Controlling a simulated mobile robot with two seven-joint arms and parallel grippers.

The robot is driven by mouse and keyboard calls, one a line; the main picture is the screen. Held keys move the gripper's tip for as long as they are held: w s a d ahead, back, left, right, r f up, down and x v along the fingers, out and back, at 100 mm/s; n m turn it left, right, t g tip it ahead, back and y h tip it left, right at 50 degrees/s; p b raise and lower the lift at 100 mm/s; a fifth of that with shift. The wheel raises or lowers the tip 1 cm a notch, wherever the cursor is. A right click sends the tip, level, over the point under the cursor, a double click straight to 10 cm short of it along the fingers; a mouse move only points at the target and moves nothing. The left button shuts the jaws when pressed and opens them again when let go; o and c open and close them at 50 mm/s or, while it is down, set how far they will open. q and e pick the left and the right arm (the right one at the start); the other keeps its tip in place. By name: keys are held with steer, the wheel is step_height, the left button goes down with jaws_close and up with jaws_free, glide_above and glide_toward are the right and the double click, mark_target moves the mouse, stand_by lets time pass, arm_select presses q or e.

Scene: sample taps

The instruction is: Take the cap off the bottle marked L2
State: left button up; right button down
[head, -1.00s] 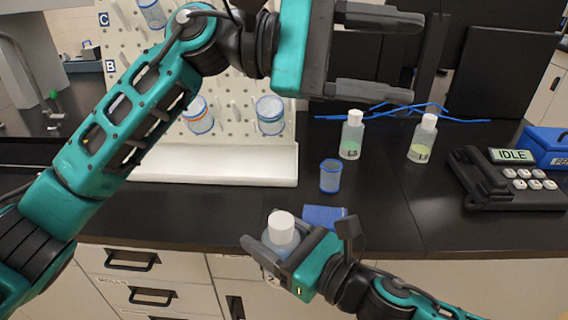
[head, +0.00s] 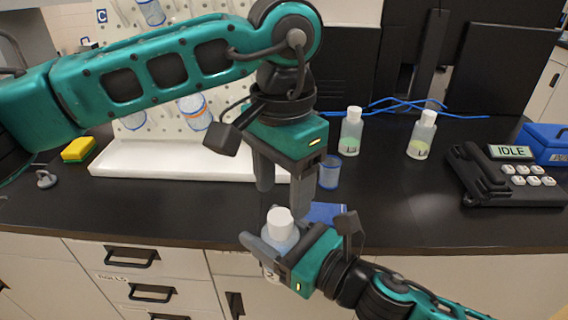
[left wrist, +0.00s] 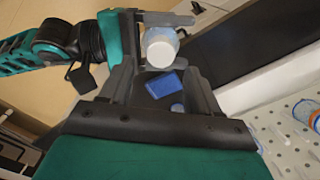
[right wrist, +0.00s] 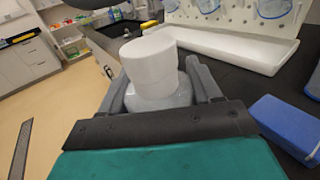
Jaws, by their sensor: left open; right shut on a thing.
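A clear bottle with a white cap (head: 280,221) is held upright in front of the counter edge; its label is not readable. My right gripper (head: 264,230) is shut on the bottle body (right wrist: 158,95), below the cap, which is still on in the right wrist view (right wrist: 150,64). My left gripper (head: 283,196) is open and points down just above the cap, apart from it. In the left wrist view the cap (left wrist: 160,52) shows beyond the open fingers. Two other white-capped bottles stand on the counter, a left one (head: 352,131) and a right one (head: 422,136).
A blue-rimmed cup (head: 329,172) and a blue block (head: 324,212) are close behind the held bottle. A pegboard with a white tray (head: 150,160) stands at the back left. A device reading IDLE (head: 510,153) is on the right. The right front counter is clear.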

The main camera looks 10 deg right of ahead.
mark_target(283, 215)
arm_select(q)
steer(key=shift+f, duration=2.2)
